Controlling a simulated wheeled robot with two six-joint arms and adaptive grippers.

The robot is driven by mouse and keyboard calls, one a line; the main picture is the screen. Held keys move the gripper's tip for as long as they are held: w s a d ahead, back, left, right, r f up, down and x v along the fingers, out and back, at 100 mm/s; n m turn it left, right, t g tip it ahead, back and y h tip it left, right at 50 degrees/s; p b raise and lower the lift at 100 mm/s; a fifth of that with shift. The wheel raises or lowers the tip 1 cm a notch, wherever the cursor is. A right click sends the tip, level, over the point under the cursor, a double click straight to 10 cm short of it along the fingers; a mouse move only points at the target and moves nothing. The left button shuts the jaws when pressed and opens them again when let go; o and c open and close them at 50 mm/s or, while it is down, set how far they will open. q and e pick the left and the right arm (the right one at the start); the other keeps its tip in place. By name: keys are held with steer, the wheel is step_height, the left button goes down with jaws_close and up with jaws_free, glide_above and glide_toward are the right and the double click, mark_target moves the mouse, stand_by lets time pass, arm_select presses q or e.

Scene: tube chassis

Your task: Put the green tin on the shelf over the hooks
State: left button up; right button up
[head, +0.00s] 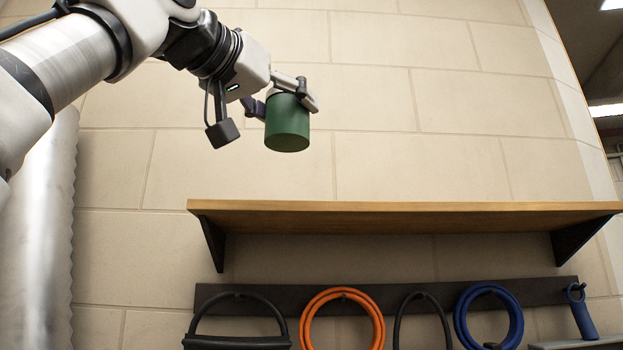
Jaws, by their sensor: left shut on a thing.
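The green tin (287,124) is a short, dark green cylinder, held upright in the upper middle of the head view. My left gripper (291,97) is shut on the tin around its upper part and holds it in the air, higher than the shelf in the picture. The wooden shelf (400,207) is fixed to the wall on black brackets; its underside and front edge show, and its top is hidden from this low angle. The hooks sit on a dark rail (260,295) below the shelf. My right gripper is not in view.
From the rail hang a black looped thing (238,341), an orange coil (308,318), a black loop (400,315), a blue coil (463,318) and a blue-handled thing (583,318). A silvery ribbed duct (50,230) stands at left. The wall above the shelf is bare.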

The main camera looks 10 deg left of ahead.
arm_select(q)
steer(key=w+a+p, duration=0.1)
steer(key=w+p, duration=0.1)
steer(key=w, duration=0.2)
steer(key=w+a+f+p, duration=0.1)
steer(key=w+a+p, duration=0.1)
steer(key=w, duration=0.3)
steer(key=w+a+p, duration=0.1)
steer(key=w+a, duration=0.1)
steer(key=w, duration=0.3)
steer(key=shift+w+f+p, duration=0.2)
steer(key=shift+f+p, duration=0.15)
steer(key=shift+p, duration=0.05)
steer(key=shift+f, duration=0.35)
steer(key=f, duration=0.1)
steer(key=b, duration=0.1)
steer(key=s+f+b, duration=0.1)
steer(key=shift+s+d+f, duration=0.1)
steer(key=shift+d+f, duration=0.2)
steer(key=shift+f, duration=0.05)
steer(key=shift+w+a, duration=0.15)
steer(key=shift+w, duration=0.2)
steer(key=o, duration=0.9)
steer(key=shift+w+f, duration=0.15)
steer(key=shift+f, duration=0.1)
steer(key=o, duration=0.4)
steer(key=shift+r, duration=0.1)
steer(key=shift+s+r, duration=0.1)
steer(key=shift+s, duration=0.25)
steer(key=shift+r, duration=0.1)
